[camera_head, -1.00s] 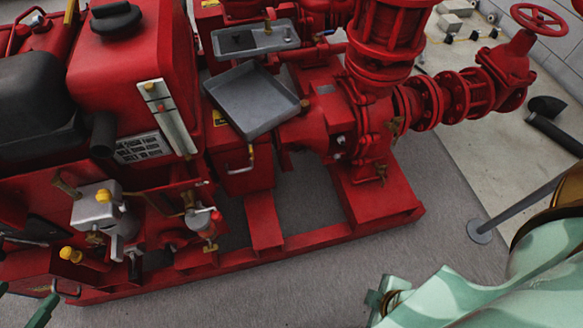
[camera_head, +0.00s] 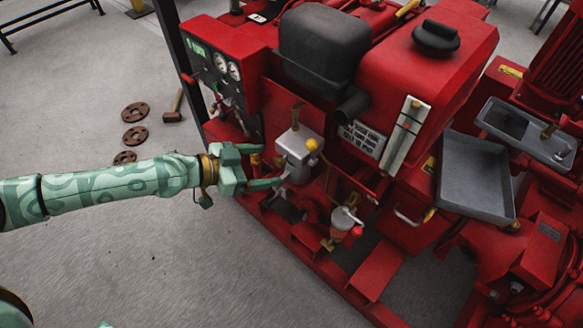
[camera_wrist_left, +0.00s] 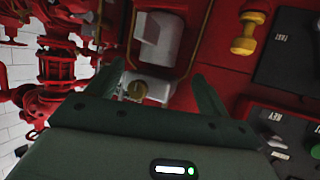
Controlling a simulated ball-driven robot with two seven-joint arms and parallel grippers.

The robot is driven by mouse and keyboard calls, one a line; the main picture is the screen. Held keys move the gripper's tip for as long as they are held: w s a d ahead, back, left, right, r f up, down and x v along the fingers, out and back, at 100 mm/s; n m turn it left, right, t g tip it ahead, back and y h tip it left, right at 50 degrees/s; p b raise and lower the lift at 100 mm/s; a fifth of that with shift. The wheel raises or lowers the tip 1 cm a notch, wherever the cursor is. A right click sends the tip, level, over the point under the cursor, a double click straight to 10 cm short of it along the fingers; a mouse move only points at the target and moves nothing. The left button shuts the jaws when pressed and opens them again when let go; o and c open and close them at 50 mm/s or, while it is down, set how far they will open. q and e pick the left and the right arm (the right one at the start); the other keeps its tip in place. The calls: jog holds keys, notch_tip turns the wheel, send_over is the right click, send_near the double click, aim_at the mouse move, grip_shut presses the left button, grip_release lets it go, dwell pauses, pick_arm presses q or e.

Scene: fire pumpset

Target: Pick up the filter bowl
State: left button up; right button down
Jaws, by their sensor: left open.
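A small cup-like bowl (camera_head: 342,222) with a metal top and a red fitting hangs low on the near side of the red pumpset; it looks like the filter bowl. My right gripper is not in view.
The red base rail (camera_head: 330,285) runs along the near side. A gauge panel (camera_head: 222,75) stands behind my left gripper. A grey tray (camera_head: 476,178) is at the right. Rusty discs (camera_head: 134,112) and a hammer (camera_head: 174,107) lie on the floor. Floor at front left is clear.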

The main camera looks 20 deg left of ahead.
aim_at(291, 172)
pick_arm(q)
jog(key=x, duration=0.6)
jog(key=shift+w+d+f, duration=0.1)
jog(key=shift+d+f, duration=0.15)
jog(key=shift+f, duration=0.2)
jog(key=c, duration=1.2)
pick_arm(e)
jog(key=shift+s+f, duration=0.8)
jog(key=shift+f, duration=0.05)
